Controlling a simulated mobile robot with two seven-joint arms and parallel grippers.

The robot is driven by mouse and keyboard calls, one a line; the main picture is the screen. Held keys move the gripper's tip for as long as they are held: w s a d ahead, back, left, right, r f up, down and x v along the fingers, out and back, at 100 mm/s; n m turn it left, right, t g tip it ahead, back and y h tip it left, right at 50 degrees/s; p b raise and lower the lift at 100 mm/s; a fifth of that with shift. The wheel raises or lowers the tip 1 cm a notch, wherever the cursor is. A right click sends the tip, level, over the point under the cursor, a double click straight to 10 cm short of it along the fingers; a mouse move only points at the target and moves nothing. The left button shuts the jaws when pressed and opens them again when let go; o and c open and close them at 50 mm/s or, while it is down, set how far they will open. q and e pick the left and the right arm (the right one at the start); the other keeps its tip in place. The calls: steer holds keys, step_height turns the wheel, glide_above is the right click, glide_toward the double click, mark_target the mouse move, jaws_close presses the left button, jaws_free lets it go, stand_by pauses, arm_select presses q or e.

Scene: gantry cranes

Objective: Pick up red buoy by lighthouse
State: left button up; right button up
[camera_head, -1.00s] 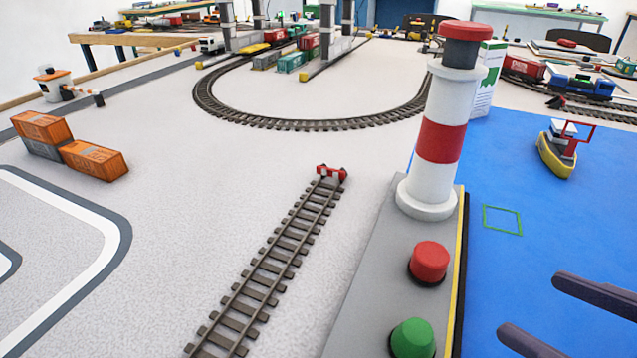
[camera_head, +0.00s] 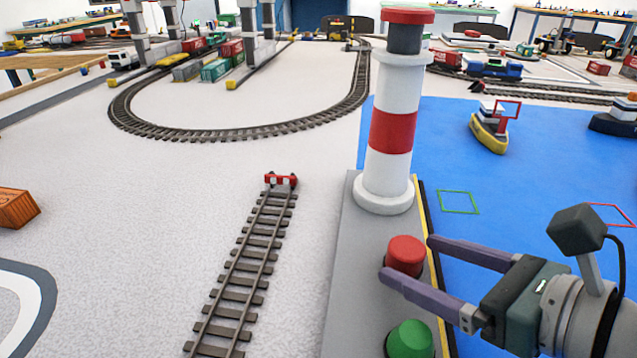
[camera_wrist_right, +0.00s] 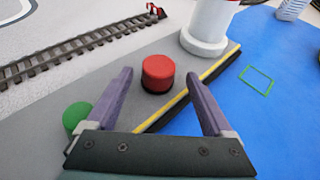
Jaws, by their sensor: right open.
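The red buoy (camera_head: 406,256) is a short red cylinder on a dark base, standing on the grey quay strip near the foot of the lighthouse. The lighthouse (camera_head: 389,134) is a white tower with a red band and a red top. My right gripper (camera_head: 405,258) is open, its purple fingers reaching in from the right on either side of the buoy in the head view. In the right wrist view the red buoy (camera_wrist_right: 157,74) shows ahead, between the open fingers and apart from them. My left gripper is not in view.
A green buoy (camera_head: 410,338) stands on the grey quay (camera_head: 350,290) nearer to me. Blue water mat (camera_head: 480,220) with a yellow boat (camera_head: 489,132) lies right. A railway track (camera_head: 240,275) runs to the left of the quay.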

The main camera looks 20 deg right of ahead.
mark_target(421, 262)
steer(key=shift+x, duration=1.5)
steer(key=shift+a+r, duration=0.1)
steer(key=shift+a, duration=0.05)
steer(key=shift+c, duration=0.4)
jaws_close()
